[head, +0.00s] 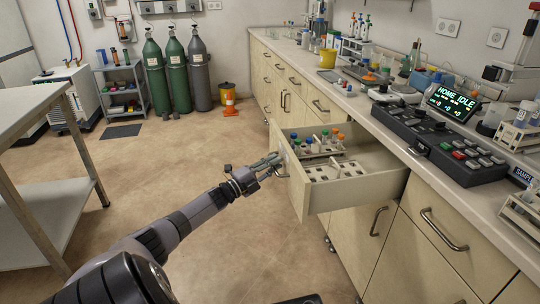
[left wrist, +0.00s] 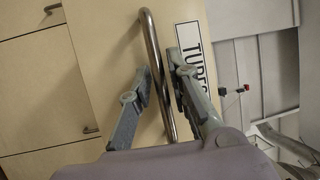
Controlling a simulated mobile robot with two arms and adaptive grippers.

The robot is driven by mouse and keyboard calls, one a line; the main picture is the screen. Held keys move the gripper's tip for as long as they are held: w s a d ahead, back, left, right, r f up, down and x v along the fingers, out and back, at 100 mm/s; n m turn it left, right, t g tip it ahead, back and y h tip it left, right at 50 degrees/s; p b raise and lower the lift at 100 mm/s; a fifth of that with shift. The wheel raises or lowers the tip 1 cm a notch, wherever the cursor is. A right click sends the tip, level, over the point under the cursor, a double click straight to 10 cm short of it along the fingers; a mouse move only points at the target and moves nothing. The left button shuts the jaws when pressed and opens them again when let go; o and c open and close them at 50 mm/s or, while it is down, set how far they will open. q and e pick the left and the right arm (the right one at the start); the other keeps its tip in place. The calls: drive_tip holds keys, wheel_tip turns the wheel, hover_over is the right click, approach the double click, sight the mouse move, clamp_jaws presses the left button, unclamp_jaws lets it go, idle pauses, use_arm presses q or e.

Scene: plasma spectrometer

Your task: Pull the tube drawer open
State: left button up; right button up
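The tube drawer (head: 370,186) is pulled out from the bench cabinet, and its inside shows in the head view. Racks with capped tubes (head: 318,146) and a white rack with holes (head: 345,170) are in it. In the left wrist view, its front carries a partly hidden label (left wrist: 190,45) and a bar handle (left wrist: 150,35). My left gripper (head: 276,160) is at the drawer front. In the left wrist view, its fingers (left wrist: 160,68) are closed in on either side of the handle bar. My right gripper is not in view.
Closed drawers and cabinet doors (head: 440,255) lie below and beyond the tube drawer. A control panel (head: 440,135) and a lit display (head: 453,102) stand on the bench. A side table (head: 40,105) is at left. The floor between is clear.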

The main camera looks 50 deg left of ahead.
use_arm(q)
drive_tip(key=s+f, duration=0.2)
drive_tip(key=s, duration=0.9)
drive_tip(key=shift+s+a, duration=0.4)
drive_tip(key=shift+a, duration=0.05)
drive_tip(key=shift+f, duration=0.25)
